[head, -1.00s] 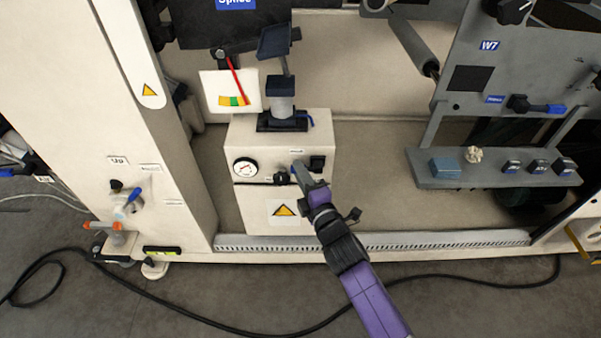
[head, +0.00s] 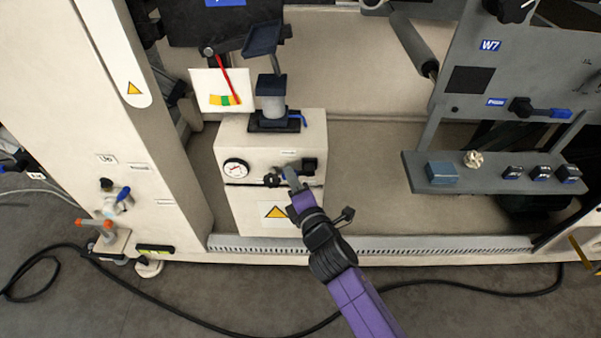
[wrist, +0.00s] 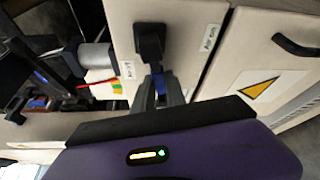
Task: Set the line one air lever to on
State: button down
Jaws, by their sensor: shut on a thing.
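A cream box (head: 272,150) on the machine carries a round gauge (head: 236,168), a black knob (head: 271,181) and a black fitting (head: 309,166). My gripper (head: 292,181) is at the box's front face, between the knob and the fitting.
A post at left carries another blue-handled valve (head: 124,196) and an orange handle (head: 93,223). A grey shelf (head: 490,187) with several small items stands at right. A black cable (head: 200,317) crosses the floor. The space between box and shelf is clear.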

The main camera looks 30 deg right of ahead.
jog(key=shift+s+d+f+n+g+h+p, duration=0.5)
jog(key=shift+d+n+g+h+p, duration=0.3)
jog(key=shift+n+p, duration=1.45)
jog(key=shift+s+d+f+n+g+h+p, duration=0.45)
jog(key=shift+n+g+p, duration=0.75)
jog(key=shift+p, duration=1.8)
jog(key=shift+s+d+f+n+g+h+p, duration=0.25)
jog(key=shift+d+f+n+g+h+p, duration=0.5)
jog(key=shift+n+p, duration=1.6)
jog(key=shift+m+p, duration=0.3)
jog(key=c, duration=1.4)
grip_release()
jog(key=shift+o, duration=0.2)
jog(key=p+v, duration=0.2)
jog(key=v, duration=0.6)
jog(key=shift+f, duration=0.2)
